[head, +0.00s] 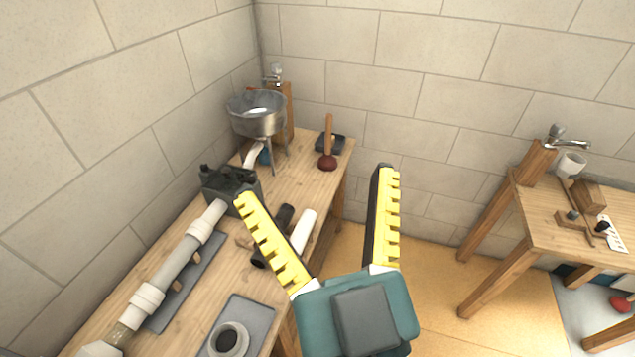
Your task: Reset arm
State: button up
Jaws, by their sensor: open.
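My gripper (313,190) is in the lower middle of the head view, a teal body with two yellow toothed fingers spread wide apart. It is open, and nothing shows between the fingers. It appears in front of the right edge of the left wooden workbench (290,150). Its left finger overlaps the bench top in the picture, and its right finger shows against the wall and floor. The rest of my arm is not clearly visible.
The bench holds a white pipe (170,270), a dark clamp (229,187), a metal basin (257,113), a plunger (328,143), a loose white pipe (303,231) and a grey tray (258,318). A second table (560,235) stands right. Open floor (440,290) lies between.

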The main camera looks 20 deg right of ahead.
notch_tip(320, 180, up, 30)
jog(key=p, duration=3)
